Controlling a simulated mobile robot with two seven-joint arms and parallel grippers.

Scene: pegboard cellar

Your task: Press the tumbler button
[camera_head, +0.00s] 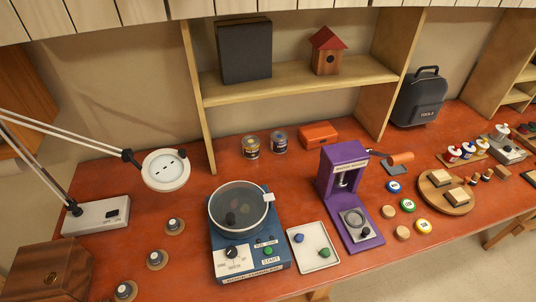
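A blue machine with a round clear-lidded drum (238,207) stands on the red-brown bench left of the middle; I take it to be the tumbler. Its front panel (250,258) carries a black dial (231,252) on the left and a small green button (270,251) on the right, with a label that seems to read START. Something dark lies inside the drum under the lid. Whether the button is pressed in is too small to tell. Neither of my grippers is in view.
A white tray (322,262) with blue and green pieces sits close right of the machine. A purple press (343,172) stands beyond it. Several small knobs on discs (173,226) lie to the left. A magnifier lamp (165,170) overhangs the left side.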

